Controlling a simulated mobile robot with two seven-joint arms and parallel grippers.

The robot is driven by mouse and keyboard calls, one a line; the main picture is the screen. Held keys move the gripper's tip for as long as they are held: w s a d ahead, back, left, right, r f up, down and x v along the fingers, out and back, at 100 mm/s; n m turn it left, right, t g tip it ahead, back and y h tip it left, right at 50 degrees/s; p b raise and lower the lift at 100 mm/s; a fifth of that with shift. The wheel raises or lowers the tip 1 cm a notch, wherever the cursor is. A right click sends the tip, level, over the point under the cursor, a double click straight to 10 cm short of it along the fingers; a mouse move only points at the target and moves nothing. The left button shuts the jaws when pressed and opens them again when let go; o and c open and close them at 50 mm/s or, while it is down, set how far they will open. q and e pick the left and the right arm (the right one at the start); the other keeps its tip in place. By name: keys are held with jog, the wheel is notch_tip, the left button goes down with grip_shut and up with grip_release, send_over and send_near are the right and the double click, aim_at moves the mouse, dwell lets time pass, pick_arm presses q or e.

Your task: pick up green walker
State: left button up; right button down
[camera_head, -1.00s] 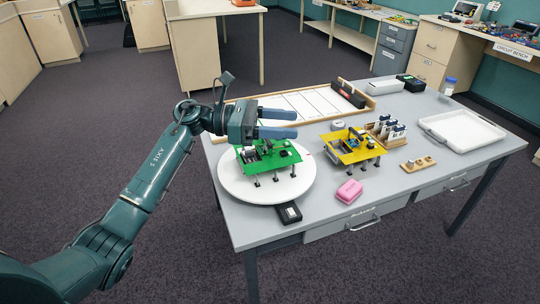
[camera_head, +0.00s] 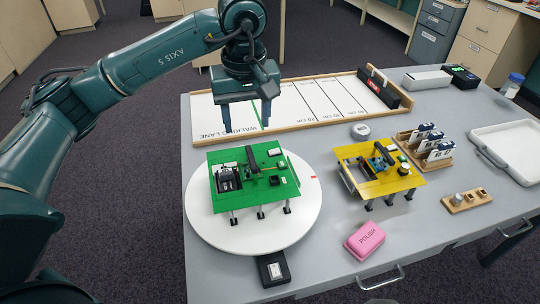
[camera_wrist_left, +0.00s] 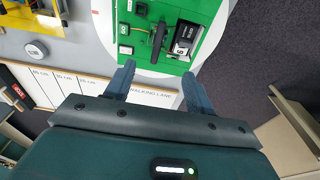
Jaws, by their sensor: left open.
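The green walker (camera_head: 252,180), a green board on short dark legs, stands on a round white turntable (camera_head: 290,228). It carries a battery pack and small black parts. My left gripper (camera_head: 247,125) is open and empty, fingers pointing down, beyond the walker's far edge and over the walking lane board. In the left wrist view the open left gripper (camera_wrist_left: 160,84) has its fingers apart, and the green walker (camera_wrist_left: 140,38) lies just past the fingertips, not between them. My right gripper is not in view.
A yellow walker (camera_head: 380,181) stands to the right. The walking lane board (camera_head: 325,103) lies behind. A pink POLISH block (camera_head: 365,241), a dark device (camera_head: 273,269), a card rack (camera_head: 430,147) and a white tray (camera_head: 512,147) are also on the grey table. The near right tabletop is clear.

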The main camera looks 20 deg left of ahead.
aim_at(251, 157)
pick_arm(q)
jog(key=f, duration=0.7)
jog(key=shift+w+a, duration=0.25)
jog(key=shift+w+f+p, duration=0.2)
jog(key=shift+f+p, duration=0.05)
jog(key=shift+f, duration=1.25)
jog(key=shift+w+f+p, duration=0.15)
jog(key=shift+f+p, duration=0.1)
jog(key=shift+f, duration=1.2)
jog(key=shift+c, duration=0.3)
jog(key=c, duration=0.8)
